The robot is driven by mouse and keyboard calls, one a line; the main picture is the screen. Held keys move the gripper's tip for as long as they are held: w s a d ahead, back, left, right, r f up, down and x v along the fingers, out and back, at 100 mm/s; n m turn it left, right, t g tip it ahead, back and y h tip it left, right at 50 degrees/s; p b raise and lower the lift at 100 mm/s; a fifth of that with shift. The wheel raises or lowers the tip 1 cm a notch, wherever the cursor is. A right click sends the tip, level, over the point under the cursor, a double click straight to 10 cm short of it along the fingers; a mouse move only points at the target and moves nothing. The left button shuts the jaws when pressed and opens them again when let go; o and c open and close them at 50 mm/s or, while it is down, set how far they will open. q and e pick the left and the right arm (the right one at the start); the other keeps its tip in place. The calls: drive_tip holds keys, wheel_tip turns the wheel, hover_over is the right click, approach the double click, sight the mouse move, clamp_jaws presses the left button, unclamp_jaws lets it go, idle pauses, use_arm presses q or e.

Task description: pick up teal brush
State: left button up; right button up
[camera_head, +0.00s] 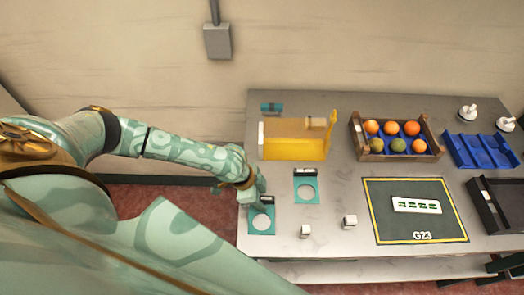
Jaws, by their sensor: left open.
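A small teal item (271,107) with a dark band lies at the back left of the table; it looks like the teal brush, but it is too small to tell for sure. My left gripper (260,191) is open above the table's left side, close to a teal card with a round pale spot (262,221). It is in front of the teal item, apart from it, with the yellow box's left end off to its upper right. The fingertips are small, and whether they touch the card is unclear. My right gripper is not in view.
A yellow box (294,148) stands near the teal item. A wooden crate (375,156) holds oranges and green fruit. A second teal card (306,199), small white cubes (349,222), a dark mat (381,228) and a blue tray (478,154) occupy the grey table (335,175).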

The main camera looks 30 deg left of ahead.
use_arm(q)
clamp_jaws()
drive_tip(key=shift+r, duration=0.15)
